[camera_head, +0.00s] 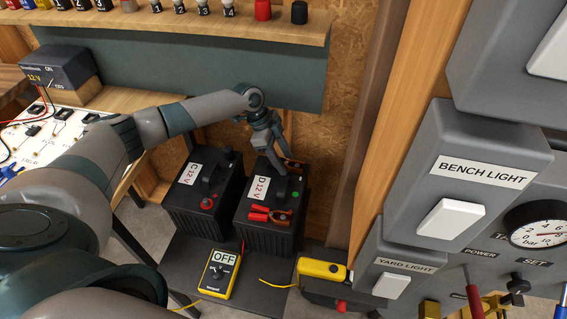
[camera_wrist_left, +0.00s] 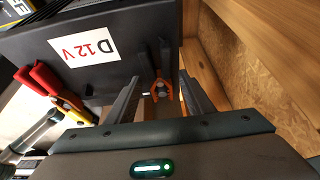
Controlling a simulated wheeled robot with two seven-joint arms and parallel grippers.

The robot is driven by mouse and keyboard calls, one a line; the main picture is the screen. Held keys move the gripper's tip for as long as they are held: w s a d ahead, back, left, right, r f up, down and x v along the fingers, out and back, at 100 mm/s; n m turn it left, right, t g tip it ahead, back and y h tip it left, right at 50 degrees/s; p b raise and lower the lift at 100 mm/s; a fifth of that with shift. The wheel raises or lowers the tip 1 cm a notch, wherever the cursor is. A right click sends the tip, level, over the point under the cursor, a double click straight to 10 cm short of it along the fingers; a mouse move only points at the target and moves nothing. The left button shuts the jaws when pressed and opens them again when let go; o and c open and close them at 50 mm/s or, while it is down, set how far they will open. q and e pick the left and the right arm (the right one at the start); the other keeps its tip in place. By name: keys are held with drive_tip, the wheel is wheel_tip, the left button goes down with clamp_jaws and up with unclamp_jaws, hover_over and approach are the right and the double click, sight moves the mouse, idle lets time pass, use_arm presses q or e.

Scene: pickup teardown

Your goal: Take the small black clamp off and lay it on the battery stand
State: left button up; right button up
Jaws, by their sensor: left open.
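The small black clamp (camera_wrist_left: 162,72), with copper-orange jaws, is at the edge of battery D's top in the left wrist view. My left gripper (camera_head: 272,165) is over the far part of battery D (camera_head: 268,237) in the head view, fingers pointing down. Its open fingers (camera_wrist_left: 160,96) lie either side of the clamp in the wrist view; I cannot tell whether they touch it. In the head view the clamp is mostly hidden by the gripper. The battery stand (camera_head: 190,256) is the dark surface under the batteries. My right gripper is not in view.
A red clamp (camera_head: 260,214) sits on battery D's near side. Battery C (camera_head: 204,190) stands left of it. A yellow meter marked OFF (camera_head: 219,273) lies on the stand's front. A wooden post and grey switch boxes (camera_head: 470,170) rise at the right; a shelf (camera_head: 200,28) is behind.

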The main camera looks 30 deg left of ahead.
sight(286, 164)
use_arm(q)
drive_tip(key=shift+c, duration=0.6)
drive_tip(key=c, duration=0.8)
drive_tip(key=shift+c, duration=0.2)
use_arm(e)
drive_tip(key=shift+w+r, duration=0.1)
use_arm(q)
drive_tip(key=shift+r, duration=0.1)
